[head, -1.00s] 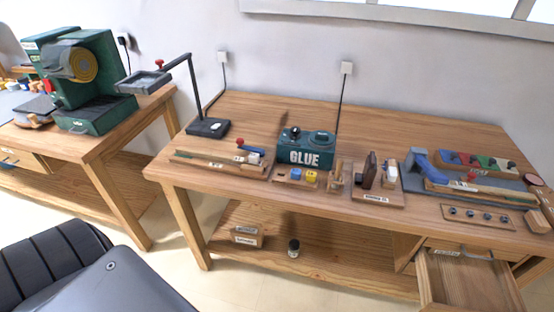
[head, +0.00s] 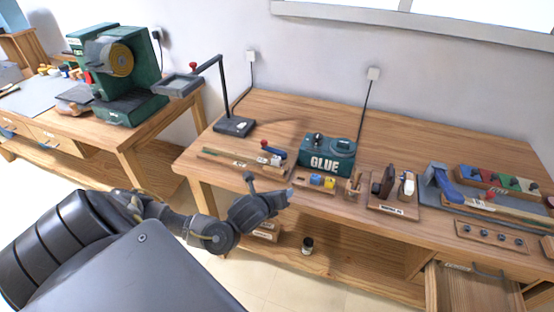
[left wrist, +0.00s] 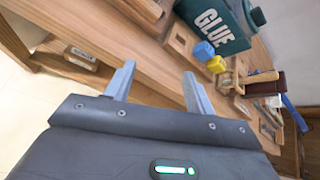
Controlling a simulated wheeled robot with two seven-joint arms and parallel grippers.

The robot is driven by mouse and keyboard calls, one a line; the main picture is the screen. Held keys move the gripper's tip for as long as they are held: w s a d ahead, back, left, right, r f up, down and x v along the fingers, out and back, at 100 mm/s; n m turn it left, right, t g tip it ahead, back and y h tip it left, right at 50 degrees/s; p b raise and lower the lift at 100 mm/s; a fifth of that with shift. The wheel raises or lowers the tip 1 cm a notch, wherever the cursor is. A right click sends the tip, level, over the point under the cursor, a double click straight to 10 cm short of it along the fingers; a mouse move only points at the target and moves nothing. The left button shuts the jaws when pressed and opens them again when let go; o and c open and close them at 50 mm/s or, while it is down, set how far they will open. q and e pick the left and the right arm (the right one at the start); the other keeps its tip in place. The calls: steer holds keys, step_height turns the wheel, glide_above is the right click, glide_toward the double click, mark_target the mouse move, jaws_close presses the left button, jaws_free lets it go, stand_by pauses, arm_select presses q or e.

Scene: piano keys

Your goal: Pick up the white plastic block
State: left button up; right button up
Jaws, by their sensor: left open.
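I cannot pick out the white plastic block with certainty. A small white piece (head: 242,126) shows on the black base of the lamp stand, and a larger white item (head: 408,185) stands on a wooden holder at the right. A blue block (head: 316,180) and a yellow block (head: 329,182) sit in a small wooden tray; they also show in the left wrist view (left wrist: 203,50). My left gripper (head: 269,186) is open and empty at the bench's front edge, left of this tray. Its spread fingers (left wrist: 158,72) show in the left wrist view. My right gripper is out of view.
The green GLUE machine (head: 327,154) stands behind the tray. The lamp stand (head: 234,126) is farther left. An open drawer (head: 470,290) juts out at the lower right. A bottle (head: 307,246) stands on the lower shelf. The bench's back strip is clear.

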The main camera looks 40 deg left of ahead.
mark_target(276, 158)
arm_select(q)
steer(key=a+r+m, duration=0.1)
steer(key=a, duration=0.1)
steer(key=w+a+r+m+y, duration=0.1)
steer(key=a, duration=0.1)
steer(key=w+a+r+m+t, duration=0.1)
steer(key=a+r+m, duration=0.1)
steer(key=shift+a+y, duration=0.25)
steer(key=shift+y, duration=0.15)
steer(key=shift+m+t, duration=0.3)
steer(key=shift+m, duration=0.1)
steer(key=x, duration=0.5)
steer(key=shift+w+a+r, duration=0.15)
steer(key=shift+w+a, duration=0.15)
steer(key=shift+a, duration=0.2)
steer(key=shift+w+a+r, duration=0.1)
steer(key=shift+w, duration=0.2)
steer(key=p+x, duration=0.1)
steer(key=x, duration=0.2)
steer(key=shift+w+r+p, duration=0.1)
steer(key=shift+w+p, duration=0.3)
steer(key=shift+w+a+f, duration=0.2)
steer(key=shift+w+f, duration=0.1)
steer(key=shift+w, duration=0.15)
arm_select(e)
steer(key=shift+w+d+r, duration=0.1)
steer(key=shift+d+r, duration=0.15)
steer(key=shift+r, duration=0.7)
arm_select(q)
steer(key=shift+c, duration=0.4)
